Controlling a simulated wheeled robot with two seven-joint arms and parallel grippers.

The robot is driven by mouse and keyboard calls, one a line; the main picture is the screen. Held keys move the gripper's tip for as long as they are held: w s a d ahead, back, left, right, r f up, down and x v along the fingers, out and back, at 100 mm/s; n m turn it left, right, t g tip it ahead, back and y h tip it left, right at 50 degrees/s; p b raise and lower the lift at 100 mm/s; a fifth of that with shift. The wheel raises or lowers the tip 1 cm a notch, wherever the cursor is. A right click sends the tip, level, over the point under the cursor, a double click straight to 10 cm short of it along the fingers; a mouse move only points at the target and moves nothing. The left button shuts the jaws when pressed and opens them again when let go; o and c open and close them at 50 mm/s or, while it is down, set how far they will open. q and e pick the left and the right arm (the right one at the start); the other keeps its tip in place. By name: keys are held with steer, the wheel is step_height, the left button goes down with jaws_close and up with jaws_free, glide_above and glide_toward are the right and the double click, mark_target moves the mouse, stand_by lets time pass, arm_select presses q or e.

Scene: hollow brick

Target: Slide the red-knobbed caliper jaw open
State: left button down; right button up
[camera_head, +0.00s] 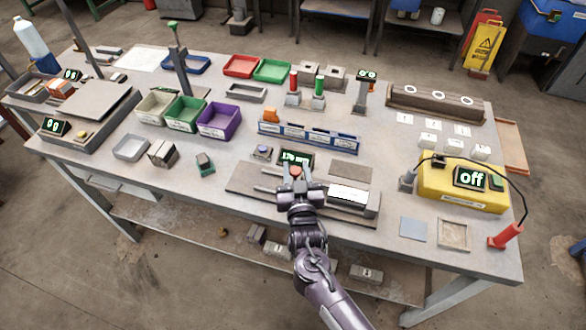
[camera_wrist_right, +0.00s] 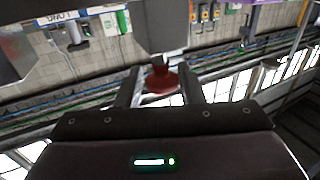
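The caliper is a grey base plate (camera_head: 243,180) with rails near the front middle of the table in the head view. Its red knob (camera_head: 296,171) shows just beyond my right gripper (camera_head: 297,184). In the right wrist view the red knob (camera_wrist_right: 162,80) sits between the two dark fingers (camera_wrist_right: 161,88), with a visible gap on each side. The gripper looks open around the knob, not clamped on it. A small display with green digits (camera_head: 296,158) stands behind the knob; its reading is partly blocked. My left gripper is not in view.
A white-labelled block (camera_head: 349,194) lies on the caliper's right part. A blue rack (camera_head: 310,138) stands behind it. A yellow box reading "off" (camera_head: 463,184) is to the right. A green-black block (camera_head: 205,163) and a purple bin (camera_head: 219,120) are to the left.

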mark_target(293, 176)
steer(key=shift+o, duration=1.1)
steer(key=shift+a, duration=0.2)
steer(key=shift+s+a, duration=0.1)
steer(key=shift+a, duration=0.05)
steer(key=s+b, duration=0.1)
steer(key=s, duration=0.5)
steer(key=shift+s+d+f+b, duration=0.1)
steer(key=shift+s+d+b, duration=0.15)
steer(key=shift+b, duration=0.1)
steer(key=shift+s, duration=0.45)
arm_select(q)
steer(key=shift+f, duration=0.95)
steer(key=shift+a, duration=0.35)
